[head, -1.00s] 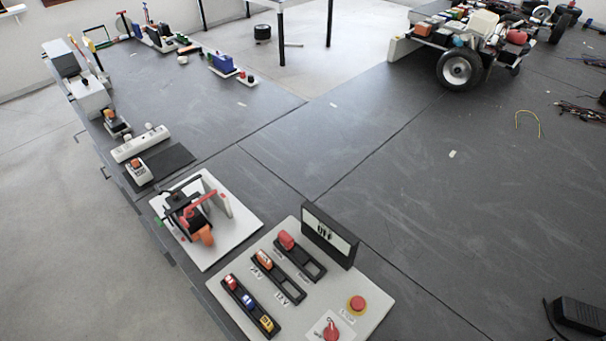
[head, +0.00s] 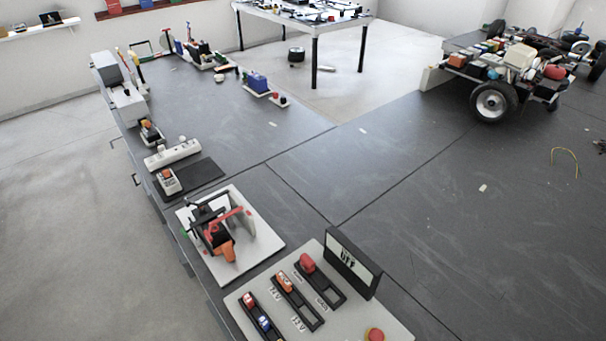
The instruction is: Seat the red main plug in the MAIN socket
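The red main plug (head: 307,262) sits at the upper left end of a black two-slot holder (head: 330,292) on the light grey panel (head: 385,316). The slot at the lower right end of that holder looks empty. Small labels stand beside the two ends, but they are too small to read surely, so I cannot tell which socket is marked MAIN. A black-framed display (head: 352,261) on the panel seems to read OFF. Neither of my grippers is in view.
An orange plug (head: 285,284) sits in the neighbouring holder, and a third holder carries small coloured pieces (head: 249,299). A red button (head: 375,335) is cut by the bottom edge. A white board with a black-and-orange device (head: 225,247) stands behind.

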